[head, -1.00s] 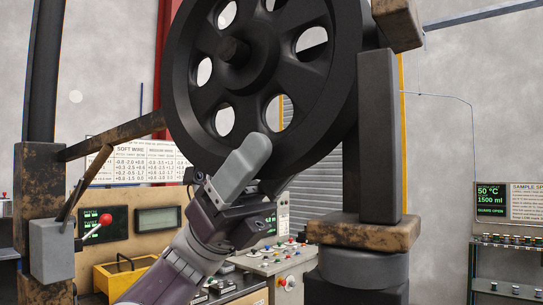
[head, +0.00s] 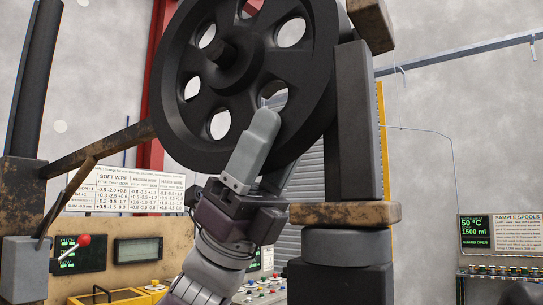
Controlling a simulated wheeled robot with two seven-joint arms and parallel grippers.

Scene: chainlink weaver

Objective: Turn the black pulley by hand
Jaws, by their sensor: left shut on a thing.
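The black pulley (head: 185,128) is a large wheel with round holes and a central hub (head: 222,52), filling the upper middle of the head view. My left gripper (head: 262,125) reaches up from below to the pulley's lower right part. Its near grey finger lies in front of the rim, with its tip beside a hole. The gripper is shut on the pulley's rim; the other finger is mostly hidden behind the wheel. My right gripper is not in view.
A dark upright post (head: 357,120) on a rusty block (head: 345,213) stands close right of the pulley. A rusty brace (head: 110,143) runs to the left frame. A red-knobbed lever (head: 84,240) is at lower left. A spool shelf (head: 500,270) stands far right.

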